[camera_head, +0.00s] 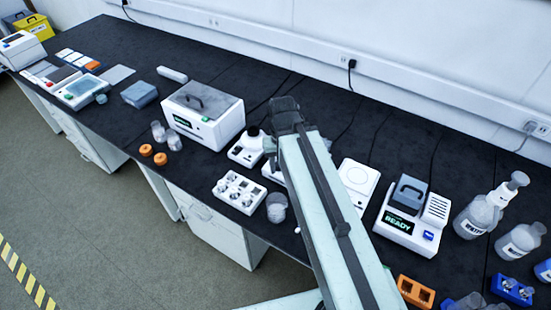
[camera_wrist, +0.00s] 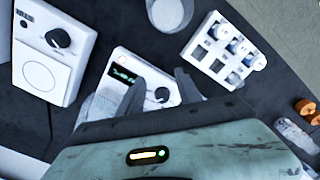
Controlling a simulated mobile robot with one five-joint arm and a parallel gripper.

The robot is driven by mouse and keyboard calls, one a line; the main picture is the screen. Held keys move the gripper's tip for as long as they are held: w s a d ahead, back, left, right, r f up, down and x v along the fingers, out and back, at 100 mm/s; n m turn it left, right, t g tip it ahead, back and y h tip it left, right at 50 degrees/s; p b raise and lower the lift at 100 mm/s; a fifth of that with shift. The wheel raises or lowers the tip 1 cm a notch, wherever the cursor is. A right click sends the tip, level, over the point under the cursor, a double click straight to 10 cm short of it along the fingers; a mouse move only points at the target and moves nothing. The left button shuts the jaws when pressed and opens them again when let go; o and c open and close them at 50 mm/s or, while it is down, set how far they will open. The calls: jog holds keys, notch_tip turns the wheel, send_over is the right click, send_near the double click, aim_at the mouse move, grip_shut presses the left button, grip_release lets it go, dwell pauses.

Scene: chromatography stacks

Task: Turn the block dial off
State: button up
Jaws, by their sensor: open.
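The block dial (camera_wrist: 162,95) is a small dark knob on the front of a white block unit (camera_wrist: 122,57) with a green-lit display. In the wrist view it shows between the two grey fingers of my gripper (camera_wrist: 159,88), which stand apart with nothing held. I cannot tell whether a finger touches the dial. Its pointer direction is too small to read. In the head view, my arm hides most of the block unit (camera_head: 270,172), and the dial is hidden there. The display text is not clearly legible.
A white stirrer with a round plate and black knob (camera_wrist: 58,38) stands beside the block unit. A beaker (camera_wrist: 170,12) and a white vial rack (camera_wrist: 222,50) stand close in front. A READY device (camera_head: 410,215) and bottles stand to the right in the head view.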

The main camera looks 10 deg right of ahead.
jog(key=shift+o, duration=0.2)
jog(key=w+m, duration=0.2)
jog(key=m, duration=0.1)
jog(key=w+d+m, duration=0.1)
jog(key=w+m, duration=0.1)
jog(key=m, duration=0.2)
jog(key=w+m, duration=0.3)
jog(key=shift+d+m, duration=0.15)
jog(key=shift+m, duration=0.25)
jog(key=m, duration=0.2)
jog(key=shift+w+m, duration=0.3)
jog(key=shift+w, duration=0.1)
notch_tip(320, 180, down, 8)
jog(key=b, duration=0.8)
jog(key=shift+r, duration=0.1)
grip_shut()
